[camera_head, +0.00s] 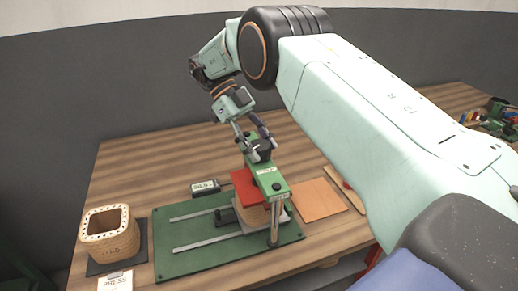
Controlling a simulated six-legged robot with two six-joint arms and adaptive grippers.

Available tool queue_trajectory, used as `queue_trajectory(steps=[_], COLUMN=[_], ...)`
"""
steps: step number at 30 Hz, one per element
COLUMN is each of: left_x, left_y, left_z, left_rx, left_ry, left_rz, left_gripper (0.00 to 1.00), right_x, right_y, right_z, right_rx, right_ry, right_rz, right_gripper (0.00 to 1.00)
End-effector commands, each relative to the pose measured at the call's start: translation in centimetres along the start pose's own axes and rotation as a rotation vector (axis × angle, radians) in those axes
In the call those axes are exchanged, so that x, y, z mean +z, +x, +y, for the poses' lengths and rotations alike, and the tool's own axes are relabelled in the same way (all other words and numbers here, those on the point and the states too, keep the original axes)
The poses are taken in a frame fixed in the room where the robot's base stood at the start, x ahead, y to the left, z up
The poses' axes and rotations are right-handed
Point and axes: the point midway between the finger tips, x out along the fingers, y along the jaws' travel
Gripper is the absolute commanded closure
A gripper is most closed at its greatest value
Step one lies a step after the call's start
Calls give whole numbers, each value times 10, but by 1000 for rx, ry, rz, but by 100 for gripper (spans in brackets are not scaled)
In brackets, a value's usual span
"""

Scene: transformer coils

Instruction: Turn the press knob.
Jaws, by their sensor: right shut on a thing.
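The press has a green base plate (190,260) with two grey rails, and a green upper beam (267,178) on a metal post. A red block (243,188) sits beside the beam. The dark press knob (262,154) is at the top of the beam's far end. My right gripper (259,147) comes down from above and is shut on the knob, its fingers on either side of it. The fingers partly hide the knob. A tan coil part (253,215) is under the beam. My left gripper does not show.
A tan square coil (108,232) stands on a dark mat at the left, with a "PRESS" card (115,281) in front. A small display box (205,187) is behind the base. An orange sheet (318,198) lies to the right. Coloured items (495,120) lie far right.

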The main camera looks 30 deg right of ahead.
Motion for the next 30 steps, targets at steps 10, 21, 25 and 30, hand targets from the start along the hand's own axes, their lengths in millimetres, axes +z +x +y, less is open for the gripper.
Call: queue_trajectory(steps=[10,21,25,30], left_x=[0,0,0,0], left_y=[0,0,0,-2], left_z=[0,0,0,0], left_rx=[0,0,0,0], left_ry=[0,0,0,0], left_rz=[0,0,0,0], left_gripper=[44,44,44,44], right_x=[-1,0,0,-1], right_y=[1,0,0,0], right_z=[0,0,0,0], right_rx=[3,3,2,-1], right_ry=[2,2,1,-2], right_rz=[4,2,1,1], right_gripper=[84,29,29,29])
